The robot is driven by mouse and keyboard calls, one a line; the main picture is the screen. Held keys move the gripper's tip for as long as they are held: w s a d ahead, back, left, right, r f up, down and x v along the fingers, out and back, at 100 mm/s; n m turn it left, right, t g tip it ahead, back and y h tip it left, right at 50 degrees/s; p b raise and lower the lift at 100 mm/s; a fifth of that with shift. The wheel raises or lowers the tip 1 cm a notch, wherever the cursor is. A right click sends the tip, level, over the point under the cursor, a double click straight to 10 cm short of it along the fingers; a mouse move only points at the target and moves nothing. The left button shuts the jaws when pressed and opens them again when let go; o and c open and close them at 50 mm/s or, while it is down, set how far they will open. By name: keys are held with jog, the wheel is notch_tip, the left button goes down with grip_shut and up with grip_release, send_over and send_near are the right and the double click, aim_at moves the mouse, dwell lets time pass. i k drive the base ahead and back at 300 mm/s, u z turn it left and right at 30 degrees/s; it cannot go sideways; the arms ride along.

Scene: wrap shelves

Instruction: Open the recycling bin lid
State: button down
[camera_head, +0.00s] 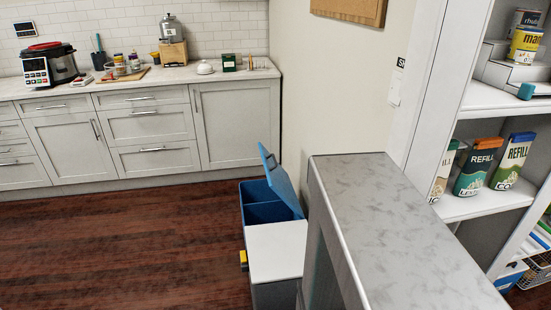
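The recycling bin (276,288) stands on the floor at the lower middle, between the open floor and a grey-topped counter. It has a blue-lined far section (262,212) whose blue lid (280,180) is raised and tilted up, leaving an opening visible. Its near section is covered by a flat white lid (276,250), which lies shut. A small yellow part (243,260) sticks out on the bin's left side. I cannot tell from the picture which section is for recycling. My gripper is not in view.
A counter with a marbled grey top (390,230) stands close on the bin's right. White shelves (480,105) with packets and cans are at the right. Grey cabinets (140,130) line the back wall. The dark wooden floor (120,245) left of the bin is clear.

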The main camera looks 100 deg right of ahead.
aim_at(279, 181)
jog(key=u, duration=0.25)
jog(key=k, duration=0.55)
jog(key=z, duration=1.75)
jog(key=i, duration=0.95)
jog(key=z, duration=0.2)
jog(key=k, duration=0.45)
jog(key=u, duration=0.05)
